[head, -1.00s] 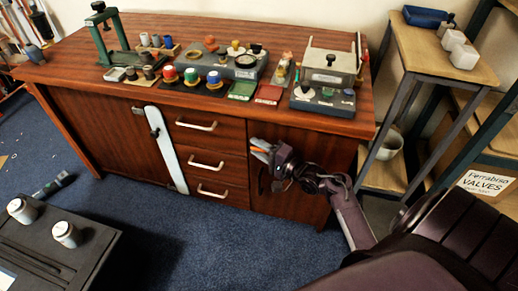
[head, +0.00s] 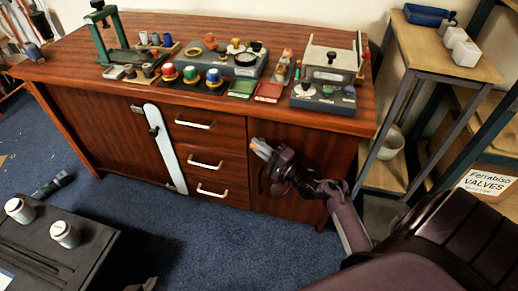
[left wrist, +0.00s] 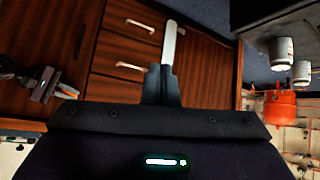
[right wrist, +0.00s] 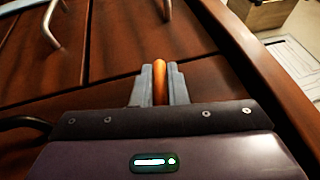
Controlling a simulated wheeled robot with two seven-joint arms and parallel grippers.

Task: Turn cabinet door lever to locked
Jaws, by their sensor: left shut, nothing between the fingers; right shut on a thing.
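The wooden cabinet (head: 225,116) has a right door (head: 318,150) beside its drawers. My right gripper (head: 262,147) is at the upper left part of this door. In the right wrist view its grey fingers are shut on a copper-coloured lever (right wrist: 160,82), which stands between them. The lever's base and any lock marking are hidden. My left gripper (left wrist: 160,85) is shut and empty in the left wrist view, away from the right door. A dark tip at the bottom edge of the head view seems to be part of it.
Several pale drawer handles (head: 205,165) stick out left of my right gripper. A dark cart (head: 55,250) with two white cylinders is at lower left. A shelf (head: 430,50) stands right. Blue carpet between is clear.

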